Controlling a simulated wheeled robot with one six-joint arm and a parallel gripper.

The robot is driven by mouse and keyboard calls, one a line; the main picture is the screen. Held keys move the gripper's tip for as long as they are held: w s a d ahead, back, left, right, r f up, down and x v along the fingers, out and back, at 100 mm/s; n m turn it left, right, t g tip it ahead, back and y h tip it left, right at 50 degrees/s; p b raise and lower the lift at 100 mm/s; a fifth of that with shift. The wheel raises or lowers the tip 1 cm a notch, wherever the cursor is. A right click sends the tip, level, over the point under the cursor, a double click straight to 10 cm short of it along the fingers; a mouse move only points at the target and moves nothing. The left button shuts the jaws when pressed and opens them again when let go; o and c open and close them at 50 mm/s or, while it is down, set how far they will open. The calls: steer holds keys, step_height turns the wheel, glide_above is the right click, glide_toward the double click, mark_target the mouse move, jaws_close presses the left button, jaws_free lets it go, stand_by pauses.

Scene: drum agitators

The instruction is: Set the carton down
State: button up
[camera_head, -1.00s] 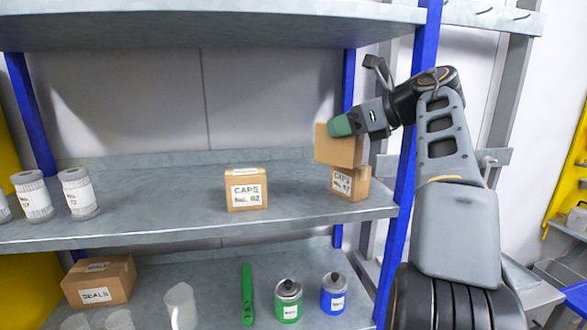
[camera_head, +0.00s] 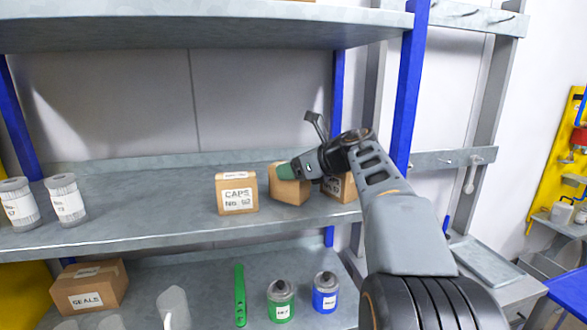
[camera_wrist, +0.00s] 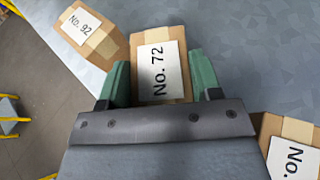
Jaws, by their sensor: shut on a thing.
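The held carton (camera_head: 290,190) is a brown box between two other cartons on the middle shelf (camera_head: 150,228). In the wrist view the carton (camera_wrist: 159,70) shows a white label reading No. 72. My gripper (camera_head: 284,172) has its green fingers shut on it, one finger on each side in the wrist view (camera_wrist: 160,80). The carton's underside is at or just above the shelf; I cannot tell whether it touches.
The CAPS carton (camera_head: 237,194), labelled No. 92 in the wrist view (camera_wrist: 88,32), stands to the left. Another carton (camera_head: 342,188) stands close on the right, partly behind my arm. Two white-labelled canisters (camera_head: 66,200) stand far left. A blue post (camera_head: 405,90) bounds the shelf.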

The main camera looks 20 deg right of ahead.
steer(key=shift+f, duration=0.3)
steer(key=shift+f, duration=0.25)
steer(key=o, duration=1)
steer(key=shift+r, duration=0.1)
steer(key=shift+r, duration=0.25)
steer(key=b+v, duration=0.2)
steer(key=v, duration=1)
steer(key=shift+f+b, duration=0.15)
steer(key=shift+b, duration=0.15)
